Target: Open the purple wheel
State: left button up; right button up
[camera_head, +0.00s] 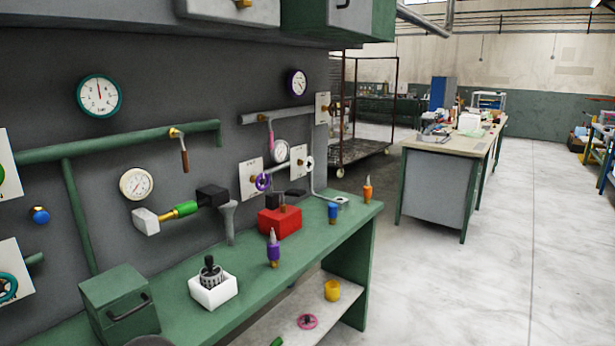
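The purple wheel (263,181) is a small handwheel on the wall, in front of a white plate (251,177) at the middle of the head view. It sits on a pipe run below the gauges and looks round, seen at an angle. Whether its valve is open or shut cannot be told. Neither of my grippers is in view.
A green bench (262,270) runs along the wall below the wheel. On it stand a red box (279,221), a purple bottle (273,250), a white holder (213,290) and a green box (120,305). The floor (450,290) to the right is clear.

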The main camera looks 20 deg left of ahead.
aim_at(263, 182)
jog(key=i, duration=1.1)
jog(key=u, duration=0.55)
